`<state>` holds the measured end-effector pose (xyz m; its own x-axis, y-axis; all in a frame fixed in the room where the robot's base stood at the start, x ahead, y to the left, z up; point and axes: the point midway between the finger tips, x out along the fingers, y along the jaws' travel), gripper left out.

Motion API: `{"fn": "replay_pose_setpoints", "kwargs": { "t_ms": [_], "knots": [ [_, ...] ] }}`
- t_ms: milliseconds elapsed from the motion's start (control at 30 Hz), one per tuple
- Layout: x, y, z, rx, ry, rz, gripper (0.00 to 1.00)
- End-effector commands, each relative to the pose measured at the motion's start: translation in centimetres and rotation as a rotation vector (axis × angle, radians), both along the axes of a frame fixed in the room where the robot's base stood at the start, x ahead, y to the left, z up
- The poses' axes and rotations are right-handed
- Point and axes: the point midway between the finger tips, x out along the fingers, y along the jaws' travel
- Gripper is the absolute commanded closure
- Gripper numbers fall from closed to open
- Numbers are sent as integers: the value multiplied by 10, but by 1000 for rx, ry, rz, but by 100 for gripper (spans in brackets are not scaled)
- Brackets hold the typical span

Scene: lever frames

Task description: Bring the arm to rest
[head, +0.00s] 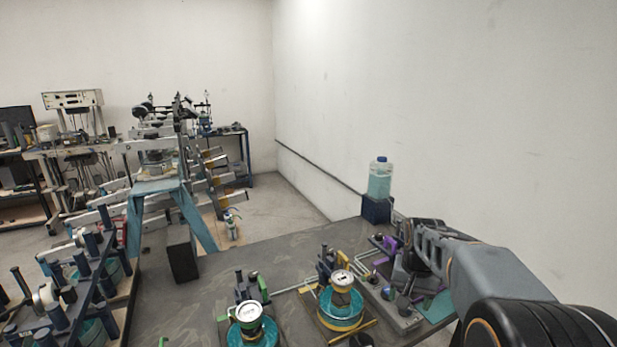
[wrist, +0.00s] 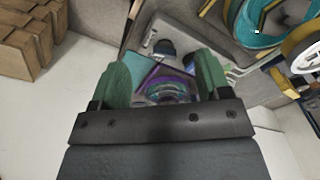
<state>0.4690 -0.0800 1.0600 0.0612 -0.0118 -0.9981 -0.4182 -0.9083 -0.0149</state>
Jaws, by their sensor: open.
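My arm (head: 490,270) reaches in from the right edge of the head view, bent over the right side of the dark table (head: 210,295). My gripper (wrist: 163,75) shows in the wrist view with its two green fingers apart and nothing held between them. Below and between the fingers is a grey fixture (head: 395,315) with purple and dark parts. I cannot tell whether the fingers touch it. In the head view the fingertips are hard to make out among the dark parts.
Two lever devices with teal round bases, one with a yellow-rimmed base (head: 340,312) and one with a white-topped gauge (head: 248,312), stand left of my arm. A bottle (head: 379,180) stands on a dark block at the back. Brown blocks (wrist: 28,38) show in the wrist view.

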Motion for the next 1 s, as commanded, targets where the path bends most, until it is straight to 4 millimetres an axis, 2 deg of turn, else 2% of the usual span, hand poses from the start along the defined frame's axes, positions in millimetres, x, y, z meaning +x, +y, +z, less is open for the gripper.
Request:
{"fn": "replay_pose_setpoints", "kwargs": {
  "t_ms": [33, 200, 300, 400, 567, 733, 1000],
  "knots": [
    [-23, 13, 1, -9, -26, 75, 30],
    [-92, 45, -5, -40, -108, 284, 30],
    [-124, 58, -9, -54, -151, 355, 30],
    [-147, 67, -11, -61, -186, 389, 30],
    [-164, 75, -5, -70, -237, 417, 30],
    [-165, 79, 5, -76, -278, 430, 30],
    [-165, 80, 5, -76, -278, 434, 30]
  ]
}}
